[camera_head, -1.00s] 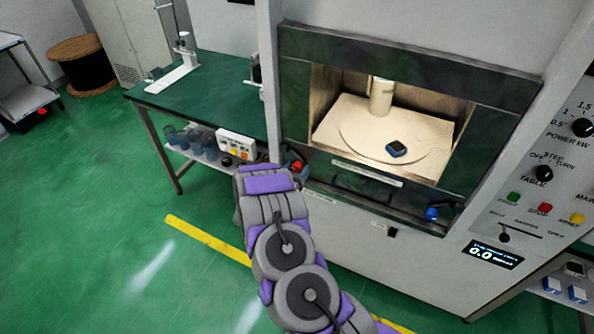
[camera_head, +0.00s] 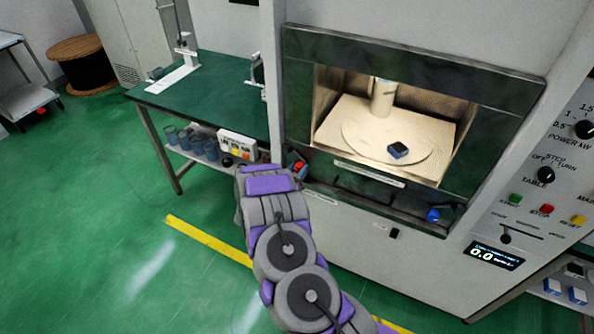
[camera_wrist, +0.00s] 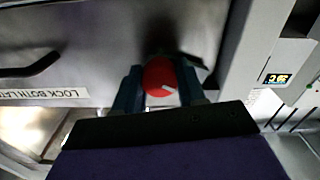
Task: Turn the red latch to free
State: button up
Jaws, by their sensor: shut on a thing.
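In the head view the red latch (camera_head: 299,167) shows at the lower left corner of the microwave's door frame, just beyond the end of my arm. My fingers are hidden there behind my wrist. A blue latch (camera_head: 433,215) sits at the lower right corner of the frame.
The microwave cavity shows a turntable (camera_head: 358,151) with a small dark blue object (camera_head: 398,150) on it. A control panel (camera_head: 540,190) is at the right. A green-topped bench (camera_head: 225,95) stands left of the microwave. The green floor at left is open.

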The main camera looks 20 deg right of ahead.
jog(key=shift+s+n+p, duration=0.1)
jog(key=shift+n+p, duration=0.2)
jog(key=shift+p, duration=0.15)
jog(key=n+p, duration=0.1)
jog(key=p, duration=0.1)
jog(key=shift+r+n+p, duration=0.2)
jog(key=shift+n+p, duration=0.1)
jog(key=n+p, duration=0.4)
jog(key=n, duration=0.1)
jog(key=shift+a+f+p, duration=0.1)
jog(key=shift+a+p, duration=0.1)
jog(key=shift+p, duration=0.1)
jog(key=n, duration=0.3)
jog(key=n+p, duration=0.1)
jog(key=n, duration=0.1)
jog(key=shift+f+n+p, duration=0.2)
jog(key=shift+n+p, duration=0.1)
jog(key=shift+n, duration=0.1)
jog(key=n, duration=0.4)
jog(key=shift+a+f+n, duration=0.1)
jog(key=shift+a+n, duration=0.05)
jog(key=shift+n, duration=0.55)
jog(key=o, duration=1)
jog(key=shift+w+a, duration=0.1)
jog(key=shift+w, duration=0.1)
jog(key=shift+o, duration=0.4)
